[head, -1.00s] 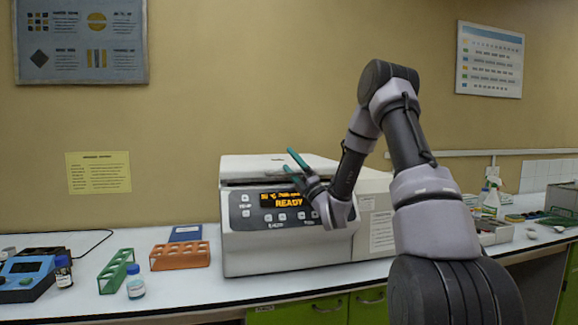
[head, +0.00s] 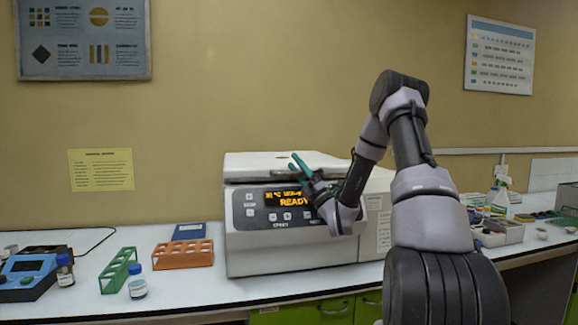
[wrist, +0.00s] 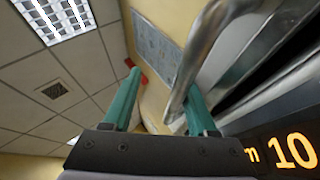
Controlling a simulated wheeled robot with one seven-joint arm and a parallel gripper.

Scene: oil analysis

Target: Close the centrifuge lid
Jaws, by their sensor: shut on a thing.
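The centrifuge (head: 290,250) is a white box on the bench with a lit orange display reading READY. Its pale lid (head: 262,163) lies low over the body, with a dark gap below its front edge. My gripper (head: 299,162) is at the lid's front edge above the panel, its teal fingers pointing up and left. In the wrist view a metal handle (wrist: 192,68) runs beside and partly in front of the right finger, and the gripper is shut on it. The fingers stand well apart there, and the exact contact is hard to see.
An orange rack (head: 183,255), a green rack (head: 118,270), a small bottle (head: 137,282) and a blue device (head: 28,275) stand left of the centrifuge. Other lab items, including a spray bottle (head: 501,200), stand at the right. The front bench strip is clear.

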